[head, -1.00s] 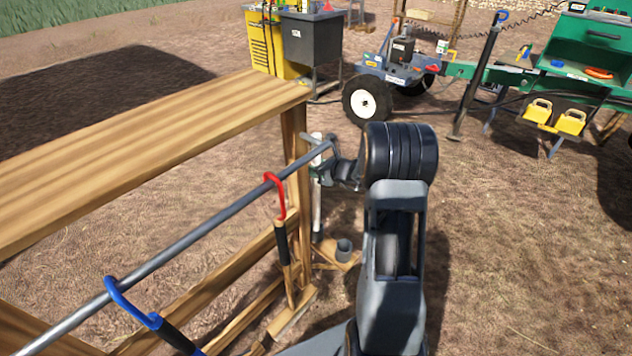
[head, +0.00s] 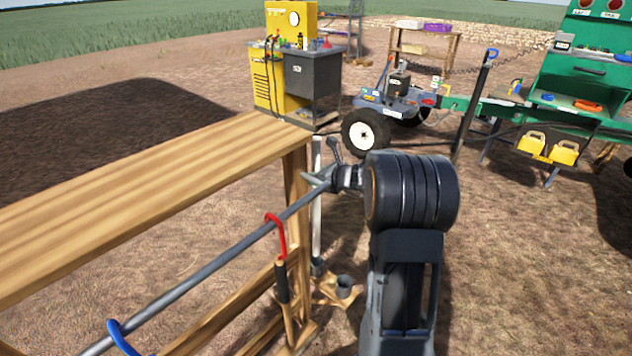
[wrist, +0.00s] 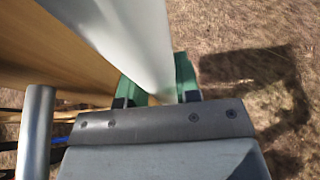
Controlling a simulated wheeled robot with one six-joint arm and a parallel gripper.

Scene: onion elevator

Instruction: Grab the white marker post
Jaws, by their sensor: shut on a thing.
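The white marker post (head: 316,228) stands roughly upright at the right end of the wooden rack (head: 297,200). My gripper (head: 318,179) is shut on its upper part in the head view. In the wrist view the white post (wrist: 130,40) passes between the green fingers of my gripper (wrist: 160,88), tilted in that picture. The post's lower end shows in the head view just left of a grey cup on a wooden foot (head: 343,284). I cannot tell whether that end touches the ground.
A metal rail (head: 215,254) runs along the rack, close to my gripper, with a red-hooked tool (head: 281,262) and a blue hook (head: 121,338) on it. A trailer (head: 390,108), yellow cabinet (head: 262,84) and green stand (head: 585,80) are behind. The ground at right is open.

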